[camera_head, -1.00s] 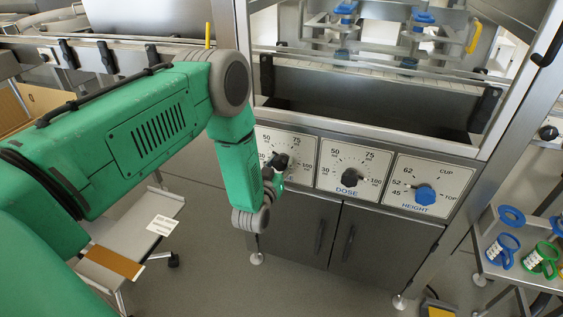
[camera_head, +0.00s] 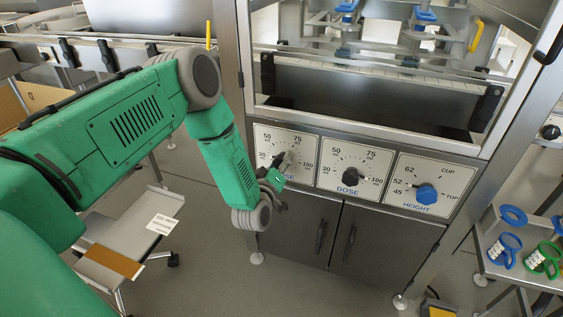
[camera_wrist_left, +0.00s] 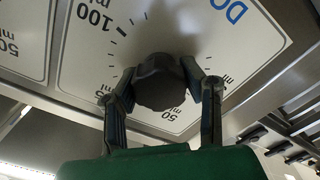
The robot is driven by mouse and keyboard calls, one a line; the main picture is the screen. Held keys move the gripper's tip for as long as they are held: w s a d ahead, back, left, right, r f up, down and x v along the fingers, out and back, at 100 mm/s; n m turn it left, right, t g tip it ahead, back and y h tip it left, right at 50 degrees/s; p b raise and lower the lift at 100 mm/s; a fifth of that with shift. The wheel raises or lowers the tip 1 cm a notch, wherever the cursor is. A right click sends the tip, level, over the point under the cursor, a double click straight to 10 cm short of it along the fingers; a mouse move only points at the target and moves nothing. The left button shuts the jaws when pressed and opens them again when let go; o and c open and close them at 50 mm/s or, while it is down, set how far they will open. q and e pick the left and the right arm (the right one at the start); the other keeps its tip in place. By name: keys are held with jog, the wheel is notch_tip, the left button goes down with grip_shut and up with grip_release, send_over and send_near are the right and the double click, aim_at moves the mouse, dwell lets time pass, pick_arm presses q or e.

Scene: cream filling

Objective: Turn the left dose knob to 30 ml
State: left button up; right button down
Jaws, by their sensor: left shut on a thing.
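The left dose dial (camera_head: 270,143) is a white plate with printed ml marks, on the left of the machine's front panel. My left gripper (camera_head: 281,165) is at this dial and hides the lower part of it. In the left wrist view the dark round left dose knob (camera_wrist_left: 160,88) sits between the two fingers of my left gripper (camera_wrist_left: 160,76), which are shut on it from both sides. The dial's print appears upside down there, with 100 and 50 ml legible. The knob's pointer is not clear, so I cannot tell its setting.
The middle dose dial with a black knob (camera_head: 350,176) and the height dial with a blue knob (camera_head: 427,194) are to the right. Cabinet doors (camera_head: 338,236) lie below. A shelf at the right holds blue and green parts (camera_head: 543,258).

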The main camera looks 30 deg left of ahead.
pick_arm(q)
jog(key=shift+s+d+f, duration=0.2)
jog(key=shift+s+f, duration=0.05)
jog(key=shift+f, duration=0.2)
jog(key=o, duration=1.2)
jog(key=shift+w+r, duration=0.1)
jog(key=shift+w, duration=0.05)
jog(key=shift+r, duration=0.1)
jog(key=v, duration=1.2)
jog(key=shift+a, duration=0.15)
